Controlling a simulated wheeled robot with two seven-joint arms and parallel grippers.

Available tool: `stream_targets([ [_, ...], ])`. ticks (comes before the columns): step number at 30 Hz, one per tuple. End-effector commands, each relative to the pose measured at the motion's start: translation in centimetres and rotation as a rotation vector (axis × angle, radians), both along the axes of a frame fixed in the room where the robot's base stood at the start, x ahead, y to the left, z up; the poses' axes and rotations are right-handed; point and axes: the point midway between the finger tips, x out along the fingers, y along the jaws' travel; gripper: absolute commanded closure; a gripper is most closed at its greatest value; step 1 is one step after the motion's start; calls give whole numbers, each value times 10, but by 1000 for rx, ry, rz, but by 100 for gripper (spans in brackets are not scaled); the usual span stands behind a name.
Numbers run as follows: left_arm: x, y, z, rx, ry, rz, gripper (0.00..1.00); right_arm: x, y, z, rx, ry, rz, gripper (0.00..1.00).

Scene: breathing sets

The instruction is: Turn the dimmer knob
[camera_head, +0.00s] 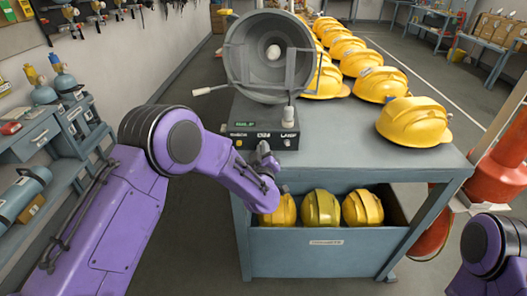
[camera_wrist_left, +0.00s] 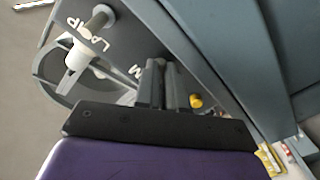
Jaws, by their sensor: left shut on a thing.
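The dark control box (camera_head: 262,124) stands at the front left corner of the bench, with a small green display and several labels on its front. In the head view my left gripper (camera_head: 264,156) reaches the box front below the middle label. In the left wrist view its two grey fingers (camera_wrist_left: 166,80) are closed at the panel beside a label ending in "M". The dimmer knob is hidden between the fingers, which are shut on it. A grey bowl-shaped lamp (camera_head: 238,60) with a white bulb (camera_head: 273,52) stands over the box. My right gripper is out of view.
A yellow button (camera_wrist_left: 196,101) sits on the panel close to my left fingers. A white-tipped switch (camera_wrist_left: 76,58) is by the "LAMP" label. Yellow helmets (camera_head: 414,122) line the bench (camera_head: 360,158) at right and behind. More helmets sit in the bin (camera_head: 290,262) below.

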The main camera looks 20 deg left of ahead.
Motion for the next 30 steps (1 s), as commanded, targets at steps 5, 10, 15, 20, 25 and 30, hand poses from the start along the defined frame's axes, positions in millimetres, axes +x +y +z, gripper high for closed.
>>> stream_targets([
  [5, 0, -1, -1, 162, 46, -2, 100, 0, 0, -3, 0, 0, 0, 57],
  [10, -1, -1, -1, 305, 88, -3, 100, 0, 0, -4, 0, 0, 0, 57],
  [15, -1, -1, -1, 427, 124, -3, 100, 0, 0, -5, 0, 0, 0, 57],
  [20, -1, 0, -1, 516, 150, -2, 100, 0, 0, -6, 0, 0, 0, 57],
  [25, -1, 0, -1, 579, 168, -1, 100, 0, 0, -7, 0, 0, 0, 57],
  [30, -1, 0, -1, 609, 178, -2, 100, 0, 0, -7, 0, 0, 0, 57],
])
